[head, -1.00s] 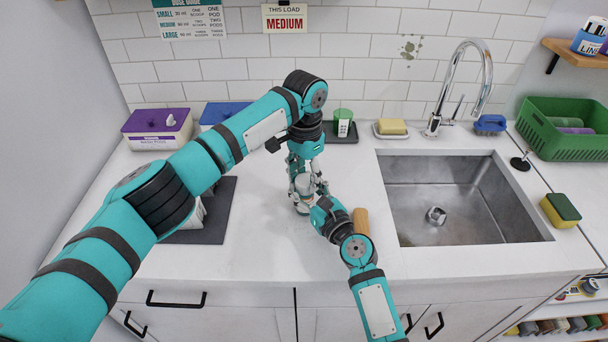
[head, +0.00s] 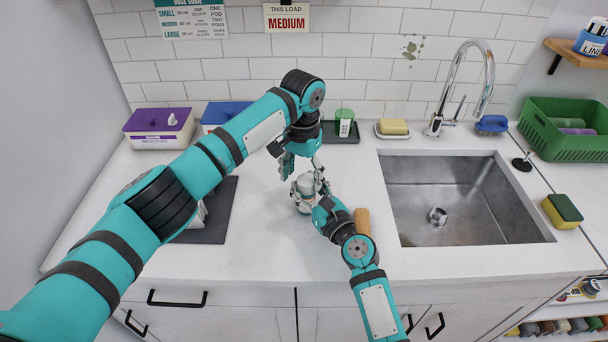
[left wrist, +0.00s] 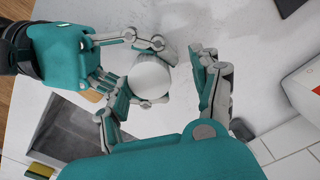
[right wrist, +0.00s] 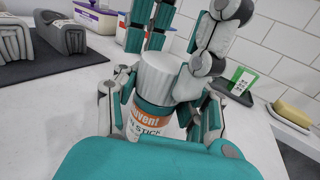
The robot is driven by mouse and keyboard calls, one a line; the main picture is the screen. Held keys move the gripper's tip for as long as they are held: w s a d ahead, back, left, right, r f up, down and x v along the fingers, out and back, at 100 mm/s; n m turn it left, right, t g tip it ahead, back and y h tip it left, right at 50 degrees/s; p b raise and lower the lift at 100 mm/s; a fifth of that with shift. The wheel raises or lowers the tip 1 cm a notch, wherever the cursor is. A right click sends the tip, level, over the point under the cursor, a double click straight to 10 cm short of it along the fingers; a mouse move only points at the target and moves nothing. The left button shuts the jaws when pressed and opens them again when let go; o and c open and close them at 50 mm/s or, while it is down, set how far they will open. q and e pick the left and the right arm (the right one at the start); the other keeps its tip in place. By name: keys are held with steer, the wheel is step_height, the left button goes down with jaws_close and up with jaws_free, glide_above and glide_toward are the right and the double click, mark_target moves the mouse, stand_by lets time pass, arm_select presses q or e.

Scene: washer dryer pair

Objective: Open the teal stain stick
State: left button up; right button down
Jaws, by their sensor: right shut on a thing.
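The stain stick stands upright on the counter, with a plain white round cap (left wrist: 150,78) and an orange-and-white label reading "STICK" (right wrist: 150,122) in the right wrist view.
A wooden cylinder (head: 362,220) lies beside my right gripper. The sink (head: 470,200) is to the right. A green-and-white container (head: 345,122) stands on a dark tray behind. A dark mat (head: 218,228) lies left. Counter in front is clear.

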arm_select(q)
steer(key=shift+d+r, duration=0.1)
steer(key=shift+d, duration=0.1)
arm_select(e)
steer(key=shift+a, duration=0.1)
arm_select(q)
steer(key=shift+r, duration=0.15)
step_height(320, 180, up, 4)
steer(key=shift+s+r, duration=0.1)
steer(key=shift+s, duration=0.05)
arm_select(e)
steer(key=c, duration=0.8)
jaws_free()
steer(key=shift+o, duration=0.2)
steer(key=shift+s, duration=0.1)
